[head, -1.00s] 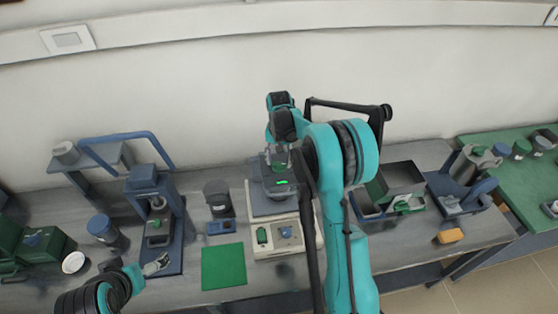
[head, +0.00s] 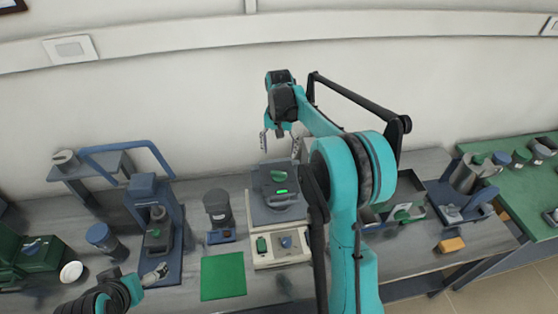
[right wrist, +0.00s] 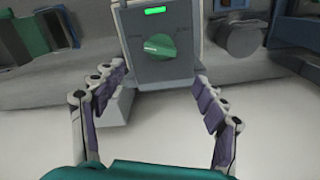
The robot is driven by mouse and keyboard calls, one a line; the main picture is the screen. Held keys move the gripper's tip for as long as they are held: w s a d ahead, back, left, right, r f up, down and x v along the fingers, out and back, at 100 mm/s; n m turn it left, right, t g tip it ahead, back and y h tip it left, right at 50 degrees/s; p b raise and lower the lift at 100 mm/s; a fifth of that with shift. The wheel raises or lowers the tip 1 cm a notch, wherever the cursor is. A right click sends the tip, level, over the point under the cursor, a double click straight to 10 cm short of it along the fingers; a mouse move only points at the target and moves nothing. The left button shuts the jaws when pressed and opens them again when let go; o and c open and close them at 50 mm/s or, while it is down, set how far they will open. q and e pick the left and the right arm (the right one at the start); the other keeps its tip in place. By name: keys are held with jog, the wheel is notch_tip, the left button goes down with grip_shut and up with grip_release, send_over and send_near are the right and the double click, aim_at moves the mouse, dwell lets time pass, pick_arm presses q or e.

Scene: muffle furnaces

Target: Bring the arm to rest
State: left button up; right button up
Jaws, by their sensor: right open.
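My right arm reaches across the bench, and my right gripper (head: 280,150) hangs above the back of a grey device with a green lit display (head: 281,191). The gripper is open and empty, clear of the device. In the right wrist view, the spread fingers of the right gripper (right wrist: 158,72) stand on either side, with the device's green knob (right wrist: 160,46) beyond them.
A green mat (head: 223,276) lies at the front of the bench. A dark cup (head: 217,205) stands left of the device. A blue stand (head: 146,190) is farther left. An orange block (head: 452,245) lies at the right. Open bins behind my right arm are partly hidden.

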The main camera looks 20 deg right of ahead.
notch_tip(320, 180, up, 2)
jog(key=shift+r, duration=0.1)
dwell(0.5)
jog(key=s+a+f+n+t+b, duration=0.2)
jog(key=s+a+b, duration=0.25)
jog(key=s, duration=0.25)
jog(key=s+a+f+n+t+b, duration=0.2)
jog(key=s+a+f+b, duration=0.1)
jog(key=s+b, duration=0.35)
jog(key=s+a+f+n+t+b, duration=0.3)
jog(key=s+f+b, duration=0.4)
jog(key=s+f, duration=0.6)
jog(key=shift+a+f+b, duration=0.25)
jog(key=shift+a+b, duration=0.15)
jog(key=shift+a, duration=0.15)
